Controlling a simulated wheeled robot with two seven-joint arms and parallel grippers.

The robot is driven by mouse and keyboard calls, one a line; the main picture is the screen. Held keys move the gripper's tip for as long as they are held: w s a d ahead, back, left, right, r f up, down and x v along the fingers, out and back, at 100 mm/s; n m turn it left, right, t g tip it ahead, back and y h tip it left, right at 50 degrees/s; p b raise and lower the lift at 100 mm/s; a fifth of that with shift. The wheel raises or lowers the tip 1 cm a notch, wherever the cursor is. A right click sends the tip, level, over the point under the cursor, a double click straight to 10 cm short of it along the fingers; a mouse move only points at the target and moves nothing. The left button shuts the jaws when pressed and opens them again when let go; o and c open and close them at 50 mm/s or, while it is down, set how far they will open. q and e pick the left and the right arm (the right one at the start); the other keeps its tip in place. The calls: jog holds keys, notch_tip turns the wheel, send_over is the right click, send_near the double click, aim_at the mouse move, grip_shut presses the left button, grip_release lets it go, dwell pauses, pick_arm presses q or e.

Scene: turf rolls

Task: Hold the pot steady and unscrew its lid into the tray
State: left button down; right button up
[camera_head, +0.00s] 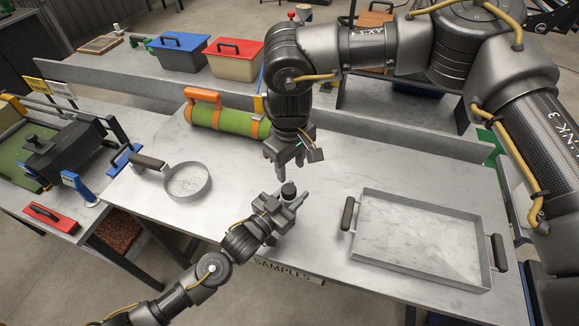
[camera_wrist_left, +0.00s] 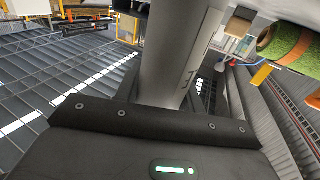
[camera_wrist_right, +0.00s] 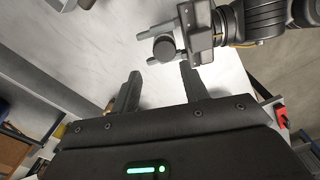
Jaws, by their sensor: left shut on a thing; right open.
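The pot (camera_head: 289,190) is small with a dark round lid and stands upright between the fingers of my left gripper (camera_head: 290,197), which is shut on it near the table's front edge. In the right wrist view the round dark lid (camera_wrist_right: 164,48) shows from above, with the left fingers on both sides of the pot. My right gripper (camera_head: 285,158) points down, open and empty, above and behind the pot, apart from it. The tray (camera_head: 372,275) is shallow, grey, dark-handled and empty, at the right of the table. A grey cylinder fills the left wrist view; I cannot tell what it is.
A round pan-like ring (camera_head: 188,181) with a dark handle lies on the left. A green turf roll (camera_head: 238,122) with orange straps lies at the back. A low grey rail (camera_head: 360,125) runs behind the table. The tabletop between the ring and my left gripper is clear.

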aim_at(289, 188)
jog(key=m, duration=0.3)
jog(key=shift+s+a+f+m, duration=0.1)
jog(key=shift+s+a+m, duration=0.1)
jog(key=shift+m, duration=0.1)
jog(key=shift+f, duration=4)
jog(key=c, duration=0.9)
jog(key=shift+o, duration=0.2)
